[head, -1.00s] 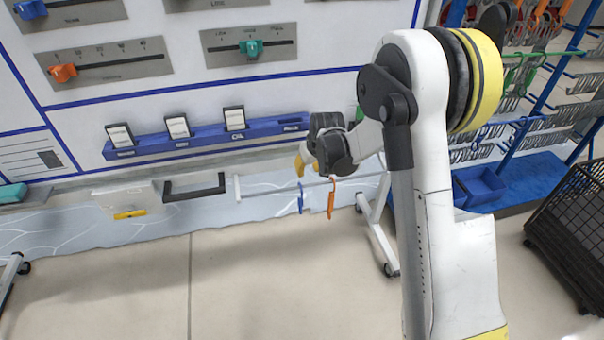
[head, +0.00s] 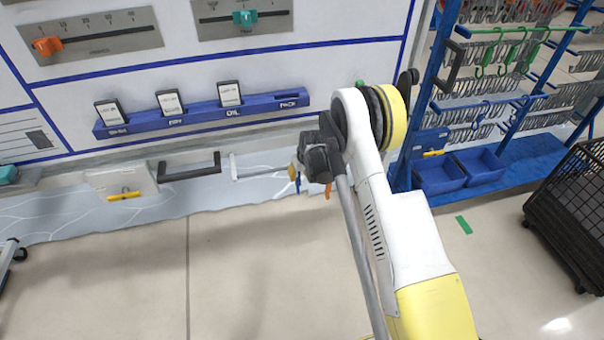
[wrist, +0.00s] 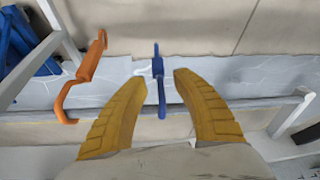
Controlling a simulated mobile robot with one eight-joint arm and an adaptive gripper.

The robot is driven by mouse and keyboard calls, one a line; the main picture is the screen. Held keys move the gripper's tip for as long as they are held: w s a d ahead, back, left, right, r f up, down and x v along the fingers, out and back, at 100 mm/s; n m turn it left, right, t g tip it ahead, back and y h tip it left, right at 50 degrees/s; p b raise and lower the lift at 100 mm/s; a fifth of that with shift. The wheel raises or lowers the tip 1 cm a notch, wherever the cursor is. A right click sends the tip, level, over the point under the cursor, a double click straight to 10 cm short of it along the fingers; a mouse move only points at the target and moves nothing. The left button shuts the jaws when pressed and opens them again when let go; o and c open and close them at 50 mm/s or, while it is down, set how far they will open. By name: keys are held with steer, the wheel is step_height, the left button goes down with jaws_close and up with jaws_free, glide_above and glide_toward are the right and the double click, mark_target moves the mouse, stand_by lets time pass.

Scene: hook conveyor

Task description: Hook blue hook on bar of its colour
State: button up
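The blue hook (wrist: 158,82) is at the rail, between the fingertips of my gripper (wrist: 160,80) in the wrist view. The two yellow fingers are apart, with a gap beside the hook; no grip shows. An orange hook (wrist: 82,80) hangs to its left there. In the head view the blue hook (head: 298,183) and orange hook (head: 327,190) are small and partly hidden by my gripper (head: 293,172) and wrist. The blue bar (head: 478,105), with blue hooks on it, is on the rack at the right.
A green bar (head: 510,30) with green hooks is above the blue bar. Blue bins (head: 438,176) stand low on the rack. A black wire cart (head: 570,195) is at the right. A wall panel with sliders and a blue card shelf (head: 205,117) is behind. Open floor lies in front.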

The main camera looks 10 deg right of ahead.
steer(key=shift+w+f, duration=0.25)
steer(key=shift+f, duration=0.35)
jaws_close()
stand_by(0.3)
steer(key=shift+v, duration=1)
